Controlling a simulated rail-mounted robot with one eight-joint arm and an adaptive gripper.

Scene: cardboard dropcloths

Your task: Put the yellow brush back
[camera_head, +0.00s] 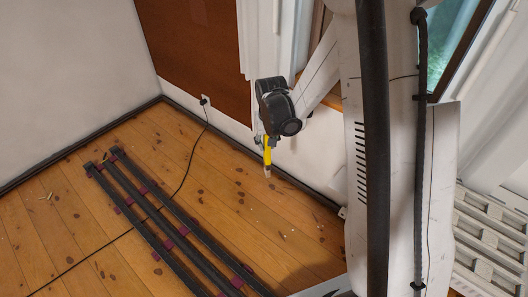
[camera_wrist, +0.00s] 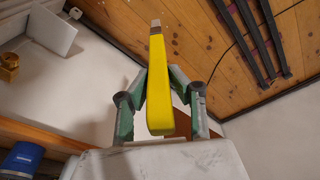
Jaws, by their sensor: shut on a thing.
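The yellow brush (camera_wrist: 158,95) is held in my gripper (camera_wrist: 160,76), between its two green-grey fingers. In the wrist view its wide yellow end is near the palm and its narrow greyish tip points away. In the head view the brush (camera_head: 267,155) hangs tip down below my gripper (camera_head: 266,140), in the air above the wooden floor and in front of the white wall.
Dark rails (camera_head: 165,225) lie on the plank floor with a thin black cable (camera_head: 185,170) near them. In the wrist view, a blue can (camera_wrist: 20,160), a gold-coloured jar (camera_wrist: 9,66) and a white panel (camera_wrist: 52,32) show at left. The floor below the gripper looks clear.

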